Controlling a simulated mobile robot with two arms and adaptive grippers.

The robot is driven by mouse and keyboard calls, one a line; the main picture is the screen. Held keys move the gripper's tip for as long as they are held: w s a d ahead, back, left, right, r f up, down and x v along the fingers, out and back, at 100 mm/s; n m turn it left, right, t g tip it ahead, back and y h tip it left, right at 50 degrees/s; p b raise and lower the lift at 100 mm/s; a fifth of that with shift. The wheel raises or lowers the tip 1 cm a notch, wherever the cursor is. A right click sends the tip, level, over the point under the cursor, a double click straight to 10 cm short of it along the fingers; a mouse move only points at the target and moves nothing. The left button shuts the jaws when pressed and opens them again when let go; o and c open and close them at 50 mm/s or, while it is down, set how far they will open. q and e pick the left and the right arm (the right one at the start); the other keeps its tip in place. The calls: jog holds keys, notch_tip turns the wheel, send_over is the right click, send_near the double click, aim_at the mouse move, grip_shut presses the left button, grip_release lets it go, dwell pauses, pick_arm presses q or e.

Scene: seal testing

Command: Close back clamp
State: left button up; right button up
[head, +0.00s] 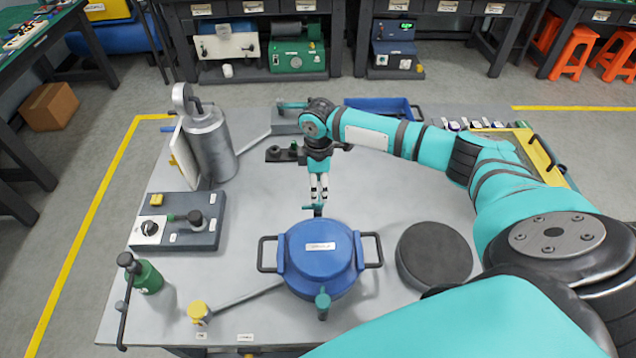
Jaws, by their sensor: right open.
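A blue round vessel (318,265) with a white label and a black handle on each side sits at the front middle of the table. Its back clamp (316,211) is a small teal piece at the far rim, mostly hidden by my gripper. Its front clamp (322,304) has a teal knob at the near rim. My right gripper (318,198) points down right above the back clamp, with its fingers a little apart. I cannot tell whether the fingers touch the clamp. My left gripper is out of view.
A dark round disc (434,256) lies right of the vessel. A grey metal cylinder (209,144) and a control box (178,221) stand at left. A green bottle (147,277) and a yellow knob (198,312) are at front left. A blue tray (385,109) is at the back.

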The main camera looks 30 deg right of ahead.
notch_tip(320, 180, down, 4)
jog(key=shift+w+f+b, duration=0.15)
jog(key=shift+f+b, duration=0.05)
jog(key=shift+b, duration=0.95)
jog(key=shift+f, duration=0.35)
jog(key=shift+f+b, duration=0.3)
jog(key=shift+f, duration=0.3)
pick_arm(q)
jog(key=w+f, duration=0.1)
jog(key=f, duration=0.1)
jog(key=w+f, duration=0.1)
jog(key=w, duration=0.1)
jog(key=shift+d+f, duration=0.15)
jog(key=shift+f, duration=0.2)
